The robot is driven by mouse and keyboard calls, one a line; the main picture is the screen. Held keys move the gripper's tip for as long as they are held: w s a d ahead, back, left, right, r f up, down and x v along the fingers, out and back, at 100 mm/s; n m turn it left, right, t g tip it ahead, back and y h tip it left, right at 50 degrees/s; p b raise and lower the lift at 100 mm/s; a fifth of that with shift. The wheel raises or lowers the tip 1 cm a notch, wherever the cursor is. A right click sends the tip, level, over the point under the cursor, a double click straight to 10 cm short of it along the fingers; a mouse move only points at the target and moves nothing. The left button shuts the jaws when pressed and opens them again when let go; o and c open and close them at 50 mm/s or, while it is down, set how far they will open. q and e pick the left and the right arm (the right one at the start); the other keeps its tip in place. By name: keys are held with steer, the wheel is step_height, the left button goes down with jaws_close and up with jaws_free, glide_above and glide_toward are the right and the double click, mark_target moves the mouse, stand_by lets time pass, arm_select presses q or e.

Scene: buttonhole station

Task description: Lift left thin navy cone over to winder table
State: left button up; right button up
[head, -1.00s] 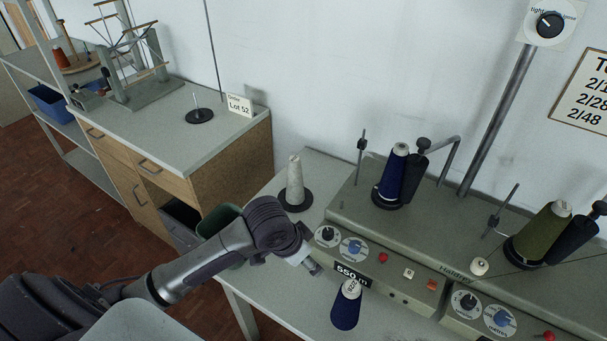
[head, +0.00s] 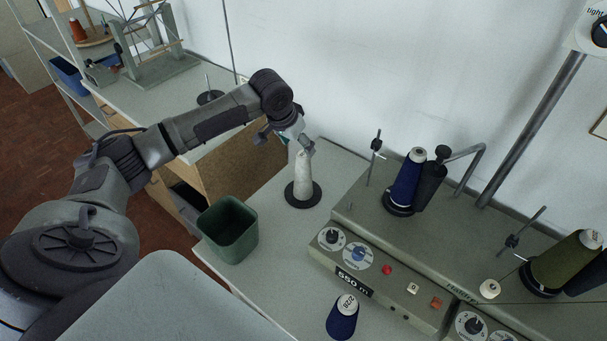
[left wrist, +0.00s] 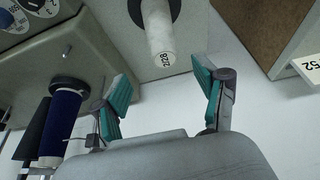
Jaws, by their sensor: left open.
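One navy cone (head: 406,182) stands on the left spindle of the winding machine, close against a black roller; it also shows in the left wrist view (left wrist: 62,120). Another navy cone (head: 343,318) with a pale labelled top stands on the grey table (head: 270,290), in front of the machine. My left gripper (head: 285,134) is open and empty, just above a pale grey cone on a black disc. In the left wrist view the teal fingertips (left wrist: 163,88) are spread, with the pale cone beyond them. My right gripper is out of view.
The pale grey cone (head: 303,178) stands at the table's back left. A green bin (head: 229,229) is beside the table's left edge. The machine (head: 440,240) fills the right, with an olive cone (head: 565,262). Bare table lies between the bin and front navy cone.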

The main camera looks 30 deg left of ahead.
mark_target(302, 155)
arm_select(q)
steer(key=shift+x, duration=0.8)
steer(key=shift+w+f, duration=0.25)
steer(key=shift+f, duration=0.05)
steer(key=shift+w+f+p, duration=0.15)
steer(key=shift+f+p, duration=0.2)
steer(key=shift+f, duration=0.1)
steer(key=x, duration=0.2)
steer(key=p+x, duration=0.1)
steer(key=shift+w+a+f, duration=0.15)
steer(key=shift+a+f, duration=0.1)
steer(key=shift+f, duration=0.1)
steer(key=shift+w+f, duration=0.2)
steer(key=shift+f, duration=0.25)
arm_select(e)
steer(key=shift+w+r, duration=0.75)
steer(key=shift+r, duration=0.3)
arm_select(q)
steer(key=shift+s+r, duration=0.1)
steer(key=shift+c, duration=1.4)
steer(key=c, duration=0.8)
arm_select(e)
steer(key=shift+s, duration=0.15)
